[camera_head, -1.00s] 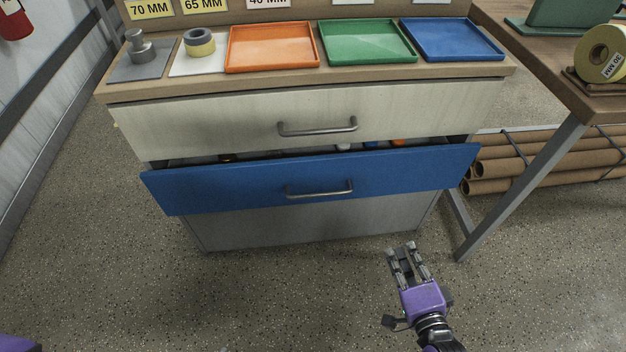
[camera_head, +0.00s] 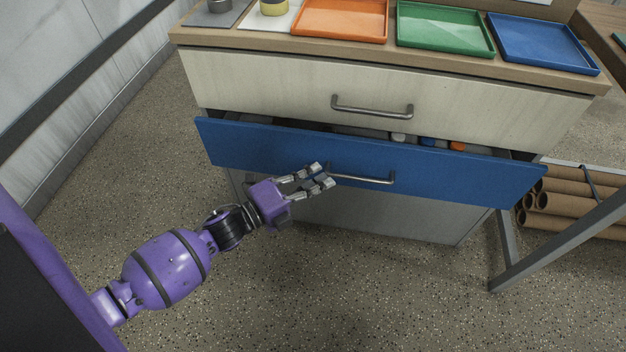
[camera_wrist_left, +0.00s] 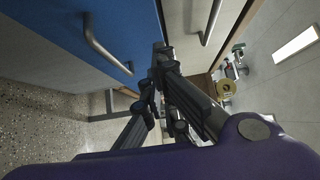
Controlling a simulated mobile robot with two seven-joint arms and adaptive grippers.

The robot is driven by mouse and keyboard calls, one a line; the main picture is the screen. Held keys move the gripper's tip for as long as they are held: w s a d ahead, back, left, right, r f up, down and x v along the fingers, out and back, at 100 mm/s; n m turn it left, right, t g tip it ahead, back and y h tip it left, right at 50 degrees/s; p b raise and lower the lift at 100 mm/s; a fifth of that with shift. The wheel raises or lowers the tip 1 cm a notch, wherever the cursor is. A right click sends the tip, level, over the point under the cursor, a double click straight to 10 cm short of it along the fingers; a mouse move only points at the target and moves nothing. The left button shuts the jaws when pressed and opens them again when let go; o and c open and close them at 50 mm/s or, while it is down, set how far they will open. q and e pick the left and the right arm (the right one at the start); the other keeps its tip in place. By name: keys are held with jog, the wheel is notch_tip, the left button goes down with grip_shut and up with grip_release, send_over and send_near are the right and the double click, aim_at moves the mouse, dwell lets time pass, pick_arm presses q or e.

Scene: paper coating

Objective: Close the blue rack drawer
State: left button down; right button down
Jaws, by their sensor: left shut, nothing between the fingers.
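The blue rack drawer (camera_head: 455,182) is pulled out part way below a closed cream drawer. Its silver bar handle (camera_head: 362,179) is on its front. Small items show inside over its top edge. My left gripper (camera_head: 324,175) is shut and empty, in front of the drawer beside the left end of the handle; I cannot tell whether it touches. In the left wrist view the gripper fingers (camera_wrist_left: 160,65) are close to the blue front (camera_wrist_left: 120,22), with the handle (camera_wrist_left: 98,40) to their left. My right gripper is out of view.
The cream drawer (camera_head: 270,88) has its own bar handle. Orange (camera_head: 340,20), green (camera_head: 445,28) and blue (camera_head: 540,45) trays lie on the rack top. The floor in front is clear.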

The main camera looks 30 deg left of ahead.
aim_at(341, 141)
pick_arm(q)
jog(key=w, duration=0.3)
jog(key=w+d+b, duration=0.1)
jog(key=w, duration=0.5)
jog(key=shift+d, duration=0.4)
jog(key=shift+w, duration=0.1)
jog(key=w, duration=0.2)
jog(key=w+a+b, duration=0.1)
jog(key=shift+w+f+b, duration=0.1)
jog(key=shift+w+b, duration=0.2)
jog(key=shift+w, duration=0.1)
jog(key=shift+w+a, duration=0.2)
jog(key=shift+w, duration=0.15)
jog(key=shift+r, duration=0.2)
